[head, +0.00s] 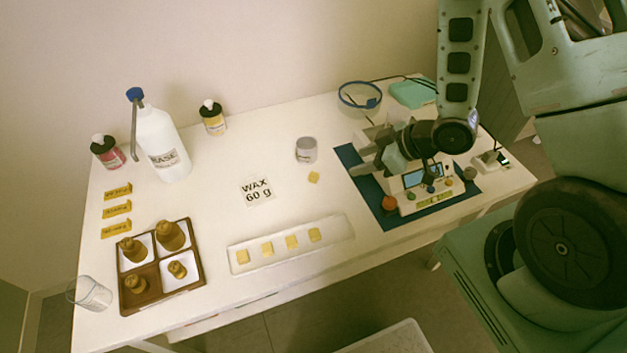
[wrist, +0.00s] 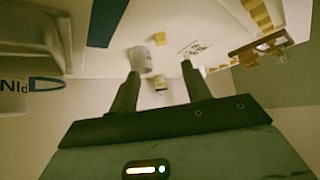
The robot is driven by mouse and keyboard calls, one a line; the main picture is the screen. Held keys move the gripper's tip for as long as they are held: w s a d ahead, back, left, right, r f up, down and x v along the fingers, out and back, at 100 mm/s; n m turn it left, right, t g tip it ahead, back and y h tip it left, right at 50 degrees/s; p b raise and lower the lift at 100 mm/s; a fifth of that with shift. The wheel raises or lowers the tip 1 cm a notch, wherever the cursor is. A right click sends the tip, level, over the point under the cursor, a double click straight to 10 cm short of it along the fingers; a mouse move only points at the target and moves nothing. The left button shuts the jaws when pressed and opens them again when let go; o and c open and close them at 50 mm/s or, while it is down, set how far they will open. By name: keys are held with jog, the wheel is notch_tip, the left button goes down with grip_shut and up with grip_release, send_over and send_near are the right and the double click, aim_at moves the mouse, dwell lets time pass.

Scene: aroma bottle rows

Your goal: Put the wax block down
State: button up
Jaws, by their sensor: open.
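A small yellow wax block (head: 313,177) lies on the white table, just in front of a grey-white jar (head: 306,150). The block also shows in the wrist view (wrist: 160,38), beside the jar (wrist: 140,59). Several similar yellow blocks (head: 267,249) sit in a row on a long white tray (head: 340,228). My gripper (head: 361,162) is open and empty, to the right of the loose block and apart from it, above the blue mat. In the wrist view my two fingers (wrist: 161,72) are spread with nothing between them.
A device with a display and knobs (head: 425,185) stands on the blue mat (head: 392,218) below my arm. A WAX 60 g card (head: 257,191) lies left of the block. A brown compartment box (head: 194,285), white bottle (head: 160,145) and glass (head: 92,294) stand farther left.

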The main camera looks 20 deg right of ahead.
aim_at(314, 175)
jog(key=shift+b+x, duration=2.65)
jog(key=shift+b, duration=1.2)
jog(key=x, duration=1)
jog(key=shift+w+a+r+p, duration=0.1)
jog(key=shift+a+r+p, duration=0.15)
jog(key=shift+r+p, duration=0.1)
grip_shut()
